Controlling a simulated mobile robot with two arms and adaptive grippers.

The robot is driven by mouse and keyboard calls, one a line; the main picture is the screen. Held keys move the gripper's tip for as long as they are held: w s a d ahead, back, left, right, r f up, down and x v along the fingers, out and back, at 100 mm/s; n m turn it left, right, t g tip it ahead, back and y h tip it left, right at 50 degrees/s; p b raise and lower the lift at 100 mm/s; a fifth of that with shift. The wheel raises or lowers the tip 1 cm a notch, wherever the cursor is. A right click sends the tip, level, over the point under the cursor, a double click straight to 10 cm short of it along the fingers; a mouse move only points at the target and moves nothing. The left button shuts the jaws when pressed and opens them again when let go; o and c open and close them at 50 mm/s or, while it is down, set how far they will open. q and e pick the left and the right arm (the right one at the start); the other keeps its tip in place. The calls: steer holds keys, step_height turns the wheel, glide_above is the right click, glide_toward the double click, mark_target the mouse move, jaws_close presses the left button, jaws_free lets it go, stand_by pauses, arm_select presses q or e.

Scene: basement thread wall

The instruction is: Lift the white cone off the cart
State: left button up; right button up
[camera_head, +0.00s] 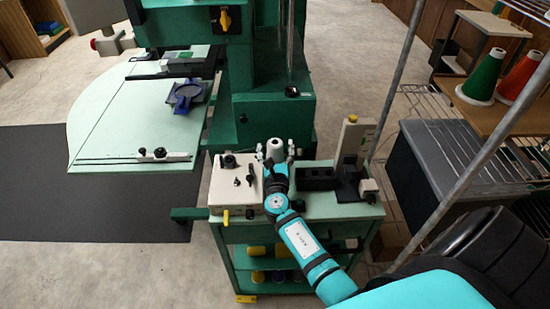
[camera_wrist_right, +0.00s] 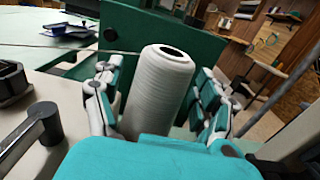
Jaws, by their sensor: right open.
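The white cone (camera_wrist_right: 160,90) stands between the two open fingers of my right gripper (camera_wrist_right: 158,105) in the wrist view, with its dark hollow top showing. A gap shows on its right side; its base is hidden behind my gripper's teal body. In the head view the white cone (camera_head: 275,148) stands on the cart (camera_head: 345,208), near the back edge of its top. My right gripper (camera_head: 276,158) reaches it from the front, its fingers on either side. My left gripper does not show.
A white control box (camera_head: 236,184) with knobs stands left of the cone on the cart. A black and grey device (camera_head: 318,176) stands to the right. The green machine (camera_head: 268,110) rises close behind. A metal pole (camera_head: 470,170) slants on the right, near thread cones (camera_head: 484,78) on a shelf.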

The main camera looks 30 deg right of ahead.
steer(key=c, duration=1.4)
steer(key=shift+r, duration=0.15)
step_height(320, 180, up, 10)
steer(key=p, duration=0.4)
steer(key=shift+p, duration=0.4)
